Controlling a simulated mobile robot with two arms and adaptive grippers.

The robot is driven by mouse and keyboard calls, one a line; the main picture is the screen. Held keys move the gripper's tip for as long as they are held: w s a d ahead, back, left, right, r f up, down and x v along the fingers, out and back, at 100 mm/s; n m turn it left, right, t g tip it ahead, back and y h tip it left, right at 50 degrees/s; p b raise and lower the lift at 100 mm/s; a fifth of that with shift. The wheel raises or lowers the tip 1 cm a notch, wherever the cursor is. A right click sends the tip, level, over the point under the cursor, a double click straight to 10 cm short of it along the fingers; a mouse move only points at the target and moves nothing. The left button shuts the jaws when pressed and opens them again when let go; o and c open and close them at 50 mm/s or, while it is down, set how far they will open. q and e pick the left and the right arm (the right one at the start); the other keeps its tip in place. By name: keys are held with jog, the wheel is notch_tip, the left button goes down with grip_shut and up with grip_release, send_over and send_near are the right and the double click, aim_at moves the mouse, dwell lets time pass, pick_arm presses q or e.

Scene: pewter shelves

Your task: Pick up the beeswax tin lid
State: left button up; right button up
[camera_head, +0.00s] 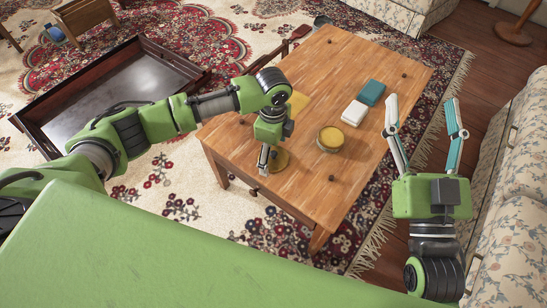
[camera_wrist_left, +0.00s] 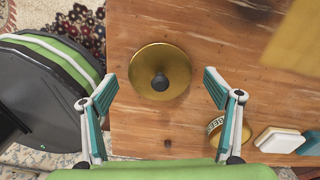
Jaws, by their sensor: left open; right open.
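The beeswax tin lid (camera_wrist_left: 160,55) is a round golden disc with a dark knob at its centre, lying on the wooden table. In the head view the lid (camera_head: 281,161) is partly hidden by my left gripper (camera_head: 264,164). In the left wrist view my left gripper (camera_wrist_left: 158,82) is open and empty, with the lid framed between its fingers, which appear apart from it. The open round tin (camera_head: 330,138) with yellow wax stands to the lid's right; its lettered side (camera_wrist_left: 213,126) shows in the wrist view. My right gripper (camera_head: 424,108) is open and empty beyond the table's right edge.
A white block (camera_head: 354,113) and a teal block (camera_head: 371,93) lie behind the tin. A yellow piece (camera_head: 298,102) lies partly behind my left arm. The wooden table (camera_head: 345,60) has small dark knobs. A dark tray-like table (camera_head: 150,62) and floral sofas (camera_head: 520,215) surround it.

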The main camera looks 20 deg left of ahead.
pick_arm(q)
jog(key=shift+s, duration=0.1)
jog(key=c, duration=2.2)
jog(key=shift+f, duration=0.1)
grip_shut()
jog(key=shift+s, duration=0.1)
